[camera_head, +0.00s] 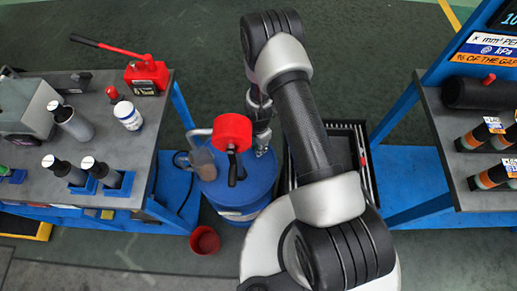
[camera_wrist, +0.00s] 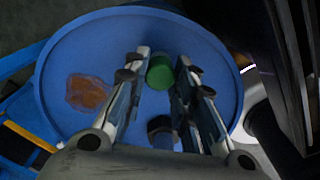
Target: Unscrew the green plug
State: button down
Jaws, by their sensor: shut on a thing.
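The green plug (camera_wrist: 160,71) shows in the wrist view on the lid of the blue drum (camera_wrist: 75,60). My gripper (camera_wrist: 161,80) reaches down over the lid, with its two fingers on either side of the plug, shut on it. In the head view, the blue drum (camera_head: 247,188) stands between two benches, and my gripper (camera_head: 262,145) is at its back right edge. The plug is hidden there. A dark round fitting (camera_wrist: 161,130) sits on the lid nearer my gripper's base, partly between the fingers.
A red-headed pump (camera_head: 232,132) stands on the drum close to my arm. A red cup (camera_head: 204,240) is on the floor in front. The left bench (camera_head: 130,165) holds bottles and tools; the right bench (camera_head: 440,125) holds several dark cylinders. An orange-brown stain (camera_wrist: 88,92) marks the lid.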

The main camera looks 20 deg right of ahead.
jog(key=shift+r, duration=0.1)
jog(key=n, duration=0.5)
jog(key=shift+w, duration=0.1)
jog(key=c, duration=1.2)
grip_release()
jog(key=shift+c, duration=0.2)
jog(key=shift+c, duration=0.9)
